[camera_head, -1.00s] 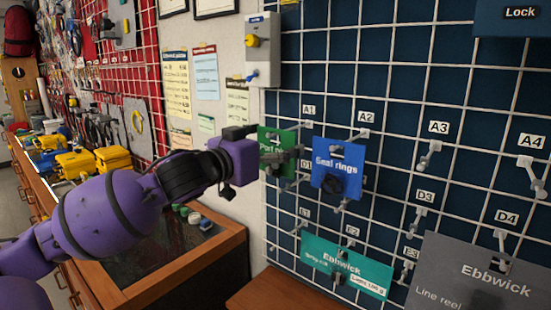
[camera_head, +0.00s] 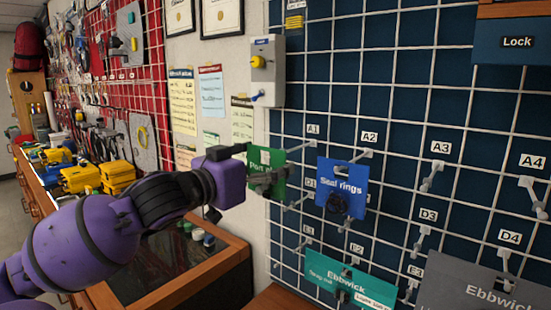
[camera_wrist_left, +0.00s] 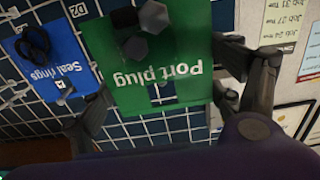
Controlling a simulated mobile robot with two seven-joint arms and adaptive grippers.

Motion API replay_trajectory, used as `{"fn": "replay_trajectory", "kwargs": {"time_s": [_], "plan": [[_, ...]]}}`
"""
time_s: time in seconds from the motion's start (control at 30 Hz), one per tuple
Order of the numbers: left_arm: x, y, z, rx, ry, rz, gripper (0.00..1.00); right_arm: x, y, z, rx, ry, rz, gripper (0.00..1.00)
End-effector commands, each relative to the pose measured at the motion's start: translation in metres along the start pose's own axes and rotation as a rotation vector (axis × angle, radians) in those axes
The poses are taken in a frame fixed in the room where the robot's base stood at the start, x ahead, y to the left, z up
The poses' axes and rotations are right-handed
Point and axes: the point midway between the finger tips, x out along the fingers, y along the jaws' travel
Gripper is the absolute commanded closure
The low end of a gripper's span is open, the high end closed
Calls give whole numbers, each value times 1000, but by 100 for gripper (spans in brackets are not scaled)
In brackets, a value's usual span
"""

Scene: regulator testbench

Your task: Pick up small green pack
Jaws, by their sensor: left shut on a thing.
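The small green pack (camera_head: 258,160), printed "Port plug", is at the left edge of the wire grid. My left gripper (camera_head: 268,182) is shut on it. In the left wrist view the green pack (camera_wrist_left: 130,84) appears upside down, with a finger at each side and dark hexagonal plugs on its front. The pack is left of the A1 hook (camera_head: 298,147) and apart from the blue pack. Whether its hang hole is fully clear of the hook I cannot tell. My right gripper is out of view.
A blue "Seal rings" pack (camera_head: 340,184) hangs close to the right. A teal "Ebbwick" pack (camera_head: 347,279) and a large grey pack (camera_head: 470,289) hang lower. Hooks stick out from the grid (camera_head: 400,110). A wooden-framed case (camera_head: 195,268) is below my left arm.

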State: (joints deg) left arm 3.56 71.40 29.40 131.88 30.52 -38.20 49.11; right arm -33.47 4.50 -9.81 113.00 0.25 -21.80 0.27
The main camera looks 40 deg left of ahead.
Motion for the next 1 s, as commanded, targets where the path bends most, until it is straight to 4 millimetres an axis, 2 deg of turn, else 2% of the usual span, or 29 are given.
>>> {"fn": "replay_trajectory", "kwargs": {"time_s": [0.03, 0.2, 0.4, 0.43, 0.63, 1.0], "plan": [[-15, -1, -4, 0, 5, -3, 42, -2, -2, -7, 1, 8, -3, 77], [-63, -1, -5, -2, 6, -3, 42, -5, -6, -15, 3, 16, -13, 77], [-104, 0, -4, 1, 5, -4, 42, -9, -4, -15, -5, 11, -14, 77], [-108, -1, -6, 0, 7, -4, 42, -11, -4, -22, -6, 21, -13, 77], [-126, 0, -4, 1, 7, -1, 42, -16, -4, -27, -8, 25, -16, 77], [-128, 0, -1, 2, 2, 0, 42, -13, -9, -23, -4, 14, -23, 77]]}}
